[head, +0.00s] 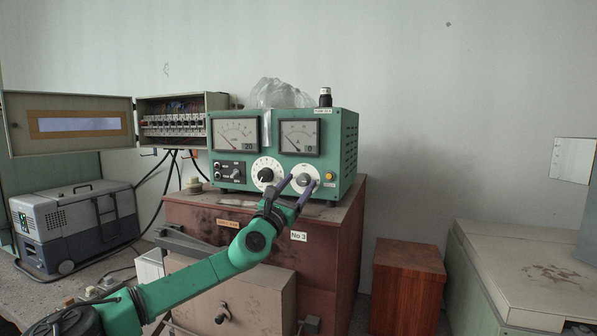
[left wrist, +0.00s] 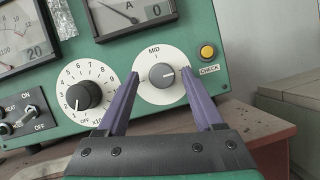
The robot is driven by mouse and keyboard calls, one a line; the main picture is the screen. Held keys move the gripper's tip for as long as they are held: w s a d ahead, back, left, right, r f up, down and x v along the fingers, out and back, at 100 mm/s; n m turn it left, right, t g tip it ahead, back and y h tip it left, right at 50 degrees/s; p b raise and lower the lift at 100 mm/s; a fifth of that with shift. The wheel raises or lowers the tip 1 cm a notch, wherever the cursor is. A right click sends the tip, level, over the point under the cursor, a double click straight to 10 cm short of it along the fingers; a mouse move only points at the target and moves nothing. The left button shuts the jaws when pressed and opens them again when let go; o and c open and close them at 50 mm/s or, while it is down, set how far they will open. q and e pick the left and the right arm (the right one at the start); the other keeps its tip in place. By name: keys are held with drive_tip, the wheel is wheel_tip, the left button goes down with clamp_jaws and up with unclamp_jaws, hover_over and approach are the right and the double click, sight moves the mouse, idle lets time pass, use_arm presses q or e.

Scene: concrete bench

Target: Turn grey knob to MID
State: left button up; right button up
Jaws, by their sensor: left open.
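The grey knob (left wrist: 161,75) sits at the centre of a round white dial on the green instrument's front panel. MID is printed at the top of the dial. The knob's light mark seems to point right, away from MID. The knob also shows in the head view (head: 304,180), low on the panel. My left gripper (head: 298,185) is open in front of the dial. In the left wrist view its purple fingers (left wrist: 160,80) stand left and right of the knob, with space on both sides. The right finger hides part of the dial's right edge. My right gripper is not in view.
A black knob (left wrist: 81,95) on a numbered dial is to the left. A yellow CHECK button (left wrist: 207,51) is close on the right. Toggle switches (left wrist: 28,113) are at far left. The instrument (head: 346,150) stands on a reddish-brown cabinet (head: 345,225).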

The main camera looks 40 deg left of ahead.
use_arm(q)
drive_tip(key=shift+d, duration=0.1)
clamp_jaws()
drive_tip(key=shift+n+y, duration=0.4)
drive_tip(key=shift+n, duration=0.3)
drive_tip(key=n+y, duration=0.2)
drive_tip(key=n, duration=0.2)
drive_tip(key=shift+d+g+p, duration=0.15)
drive_tip(key=shift+g+p, duration=0.25)
drive_tip(key=n+g+y, duration=0.1)
drive_tip(key=n+y, duration=0.1)
drive_tip(key=n, duration=0.2)
drive_tip(key=n+g+y+p, duration=0.1)
drive_tip(key=n+y, duration=0.1)
drive_tip(key=n, duration=0.2)
drive_tip(key=shift+w+d+r, duration=0.1)
drive_tip(key=shift+d+r, duration=0.05)
drive_tip(key=n+g, duration=0.1)
drive_tip(key=n, duration=0.2)
drive_tip(key=n+g+y+p, duration=0.1)
drive_tip(key=n, duration=0.2)
drive_tip(key=shift+d+r+g, duration=0.1)
drive_tip(key=shift+d+g, duration=0.05)
drive_tip(key=shift+g, duration=0.25)
drive_tip(key=shift+r+n+g+p, duration=0.1)
drive_tip(key=shift+n+g+p, duration=0.7)
drive_tip(key=shift+n, duration=1.5)
